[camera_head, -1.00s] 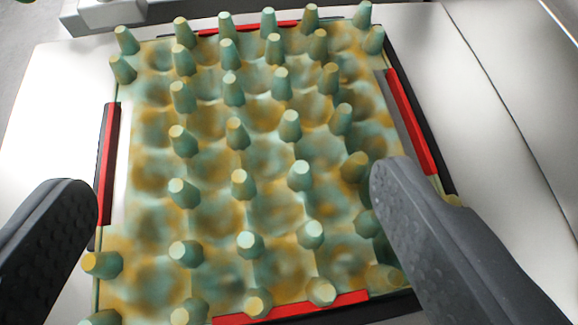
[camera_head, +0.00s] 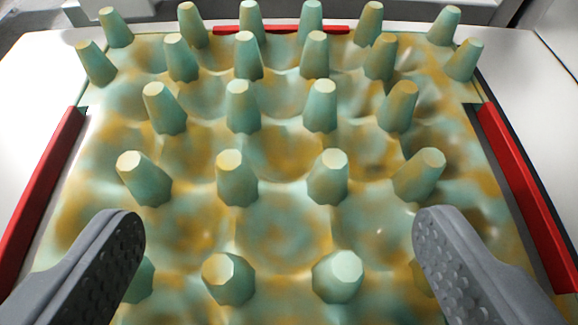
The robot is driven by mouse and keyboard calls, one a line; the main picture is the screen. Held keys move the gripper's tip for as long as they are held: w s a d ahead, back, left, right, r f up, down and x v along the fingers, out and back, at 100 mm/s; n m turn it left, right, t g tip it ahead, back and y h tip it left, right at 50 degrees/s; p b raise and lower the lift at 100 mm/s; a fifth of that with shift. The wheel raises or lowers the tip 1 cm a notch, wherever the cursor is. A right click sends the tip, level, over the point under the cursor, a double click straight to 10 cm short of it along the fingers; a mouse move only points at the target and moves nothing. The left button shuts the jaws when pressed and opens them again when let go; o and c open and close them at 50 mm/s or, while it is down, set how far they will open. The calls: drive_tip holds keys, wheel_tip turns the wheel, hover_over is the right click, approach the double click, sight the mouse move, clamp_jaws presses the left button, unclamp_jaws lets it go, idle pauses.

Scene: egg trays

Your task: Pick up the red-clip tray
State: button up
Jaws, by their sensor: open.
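The red-clip tray (camera_head: 285,150) is a mottled teal and ochre egg tray with rows of blunt pegs and shallow empty cups. It fills most of the view. Red clips show on its left edge (camera_head: 42,190), right edge (camera_head: 527,190) and far edge (camera_head: 281,29). The near edge is out of the frame. My gripper (camera_head: 278,228) is open, its two dark grey fingers spread wide over the near part of the tray, inside the left and right clips. Nothing is between the fingers except the tray surface below. Whether the fingertips touch the tray, I cannot tell.
The tray lies on a white surface (camera_head: 30,70), with bare strips visible to its left and right. A pale grey structure (camera_head: 150,10) stands behind the far edge.

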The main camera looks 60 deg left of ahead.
sight(282, 185)
drive_tip(key=x, duration=0.5)
drive_tip(key=shift+w+d+f, duration=0.1)
drive_tip(key=shift+w+f, duration=0.05)
drive_tip(key=shift+f, duration=0.05)
drive_tip(key=c, duration=1.4)
drive_tip(key=shift+c, duration=0.2)
drive_tip(key=shift+r, duration=0.15)
